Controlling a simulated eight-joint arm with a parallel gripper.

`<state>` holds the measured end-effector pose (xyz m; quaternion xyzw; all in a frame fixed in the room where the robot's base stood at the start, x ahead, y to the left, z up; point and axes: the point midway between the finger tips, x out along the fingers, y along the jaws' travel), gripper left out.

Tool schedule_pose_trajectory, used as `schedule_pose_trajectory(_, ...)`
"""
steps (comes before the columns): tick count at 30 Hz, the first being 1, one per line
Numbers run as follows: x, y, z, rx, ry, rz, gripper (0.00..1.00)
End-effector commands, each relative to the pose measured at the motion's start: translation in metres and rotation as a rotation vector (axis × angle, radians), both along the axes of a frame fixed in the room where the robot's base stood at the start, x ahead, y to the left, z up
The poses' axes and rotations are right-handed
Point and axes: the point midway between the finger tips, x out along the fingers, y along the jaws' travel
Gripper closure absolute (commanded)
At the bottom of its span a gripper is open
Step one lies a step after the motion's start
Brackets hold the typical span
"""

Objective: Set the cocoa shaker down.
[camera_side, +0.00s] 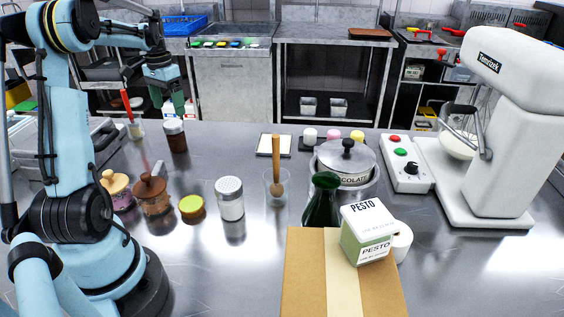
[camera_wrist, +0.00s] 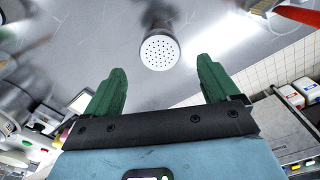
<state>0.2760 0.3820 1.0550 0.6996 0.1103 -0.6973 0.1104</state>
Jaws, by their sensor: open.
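The cocoa shaker, a dark brown jar with a pale lid (camera_side: 176,139), stands upright on the steel counter at the back left in the side view. In the wrist view its round white perforated lid (camera_wrist: 160,52) shows ahead of and between the fingers, with a dark blurred body behind it. My gripper (camera_side: 178,105) has green fingers and is just above the shaker in the side view. In the wrist view my gripper (camera_wrist: 163,85) is open, its fingers wide apart with nothing between them. The shaker appears apart from both fingers.
A red-handled tool in a glass (camera_side: 136,130) stands left of the shaker. Lidded jars (camera_side: 152,196), a silver shaker (camera_side: 230,200) and a glass with a wooden stick (camera_side: 277,188) stand nearer. Bare counter (camera_side: 220,150) lies right of the cocoa shaker.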

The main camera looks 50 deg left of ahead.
Motion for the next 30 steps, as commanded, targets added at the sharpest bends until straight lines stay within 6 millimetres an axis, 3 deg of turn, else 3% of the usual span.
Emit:
schedule_pose_trajectory(5, 0.001, -0.002, 0.013, 0.002, -0.002, -0.002, 0.11)
schedule_pose_trajectory(8, 0.009, -0.015, 0.019, 0.014, -0.012, -0.014, 0.11)
schedule_pose_trajectory(10, 0.020, -0.034, 0.025, 0.035, -0.030, -0.031, 0.11)
schedule_pose_trajectory(15, 0.049, -0.107, 0.043, 0.102, -0.110, -0.089, 0.11)
schedule_pose_trajectory(19, 0.060, -0.167, 0.051, 0.142, -0.192, -0.132, 0.11)
schedule_pose_trajectory(24, 0.058, -0.243, 0.051, 0.166, -0.310, -0.189, 0.11)
schedule_pose_trajectory(30, 0.042, -0.314, 0.040, 0.158, -0.448, -0.246, 0.11)
